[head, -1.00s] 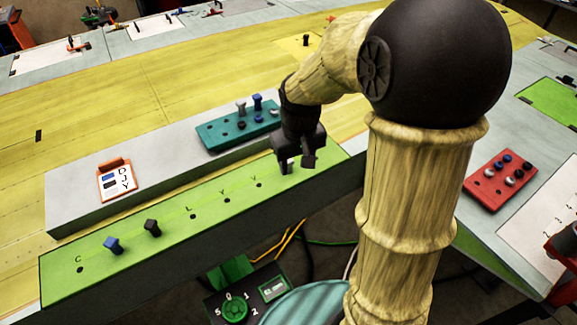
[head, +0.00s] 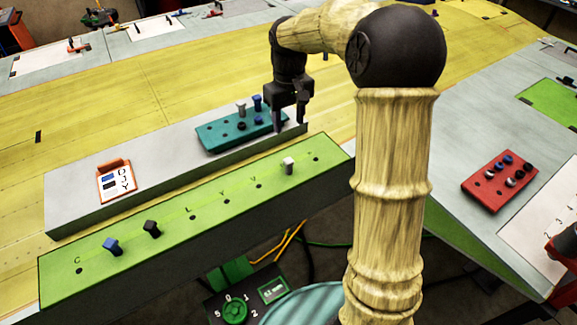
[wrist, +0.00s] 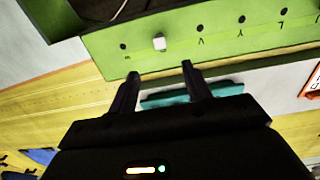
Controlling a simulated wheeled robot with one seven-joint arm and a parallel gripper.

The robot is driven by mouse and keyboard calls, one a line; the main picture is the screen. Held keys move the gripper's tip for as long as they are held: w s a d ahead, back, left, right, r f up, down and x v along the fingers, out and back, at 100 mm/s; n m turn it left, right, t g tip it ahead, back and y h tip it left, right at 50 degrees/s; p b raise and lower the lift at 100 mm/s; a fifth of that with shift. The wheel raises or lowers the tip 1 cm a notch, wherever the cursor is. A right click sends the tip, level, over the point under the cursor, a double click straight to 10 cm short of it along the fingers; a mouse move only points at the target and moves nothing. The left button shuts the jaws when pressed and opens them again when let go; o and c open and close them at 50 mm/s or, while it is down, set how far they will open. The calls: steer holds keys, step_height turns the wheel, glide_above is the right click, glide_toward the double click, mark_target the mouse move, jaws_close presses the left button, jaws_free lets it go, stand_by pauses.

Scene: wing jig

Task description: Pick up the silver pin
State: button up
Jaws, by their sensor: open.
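A silver pin (head: 289,165) stands upright in a hole near the right end of the green strip (head: 110,267); the wrist view also shows it as a pale pin (wrist: 158,42). My gripper (head: 290,126) is open and empty, above the right end of the teal block. It is above and behind the silver pin in the strip. In the wrist view its fingers (wrist: 160,70) point toward the strip. The fingers hide part of the teal block.
An orange-clipped card (head: 116,183) lies on the grey ledge (head: 75,203). A red block (head: 499,184) with several pins sits on the right table.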

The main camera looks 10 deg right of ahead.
mark_target(288, 160)
step_height(288, 160, down, 11)
steer(key=p, duration=0.2)
steer(key=shift+f+p, duration=0.15)
steer(key=shift+p, duration=0.2)
steer(key=shift+w+f+p, duration=0.15)
steer(key=shift+f+p, duration=0.6)
steer(key=shift+f, duration=0.55)
steer(key=shift+w+f+p, duration=0.1)
steer(key=shift+f+p, duration=0.6)
steer(key=shift+f, duration=0.6)
jaws_close()
steer(key=shift+r, duration=0.1)
